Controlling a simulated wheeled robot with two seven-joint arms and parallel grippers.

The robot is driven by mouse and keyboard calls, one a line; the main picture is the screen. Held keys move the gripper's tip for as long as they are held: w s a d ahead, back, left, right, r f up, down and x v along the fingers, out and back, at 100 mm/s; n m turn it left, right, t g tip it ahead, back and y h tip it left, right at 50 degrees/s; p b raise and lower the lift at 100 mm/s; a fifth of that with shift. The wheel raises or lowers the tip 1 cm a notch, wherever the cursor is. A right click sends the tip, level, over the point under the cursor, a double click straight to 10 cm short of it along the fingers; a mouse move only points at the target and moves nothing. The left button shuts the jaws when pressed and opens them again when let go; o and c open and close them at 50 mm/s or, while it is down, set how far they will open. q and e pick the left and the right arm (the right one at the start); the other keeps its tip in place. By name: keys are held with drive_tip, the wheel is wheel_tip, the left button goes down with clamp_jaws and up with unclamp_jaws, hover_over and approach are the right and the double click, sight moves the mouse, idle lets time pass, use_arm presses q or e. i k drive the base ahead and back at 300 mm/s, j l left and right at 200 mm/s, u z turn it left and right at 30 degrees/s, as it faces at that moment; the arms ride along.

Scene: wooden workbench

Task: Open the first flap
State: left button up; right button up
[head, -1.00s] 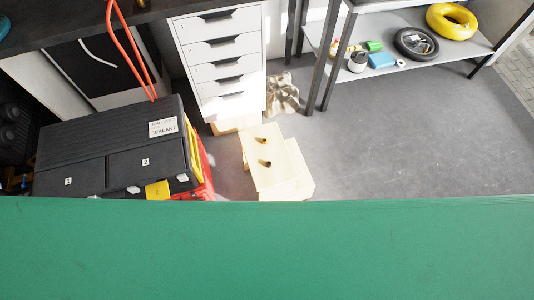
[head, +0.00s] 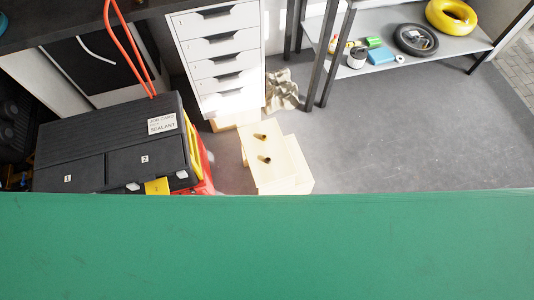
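A black case (head: 110,145) with a ribbed lid stands at the left, beyond the green surface. Its near top has two closed flaps: the first flap (head: 68,173), labelled 1, at the left, and the second flap (head: 150,158), labelled 2, to its right. A white card (head: 162,123) on the lid reads "job card" and "sealant". A yellow tag (head: 157,187) hangs at the case's near edge. The case's front is hidden by the green surface. Neither of my grippers is in view.
A green surface (head: 270,250) fills the bottom of the view. A white drawer unit (head: 222,60) stands behind the case, with pale wooden blocks (head: 268,155) on the floor. A metal shelf (head: 400,65) holds a tyre and small items. The grey floor (head: 410,140) at right is clear.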

sight(86, 175)
drive_tip(key=u, duration=2.05)
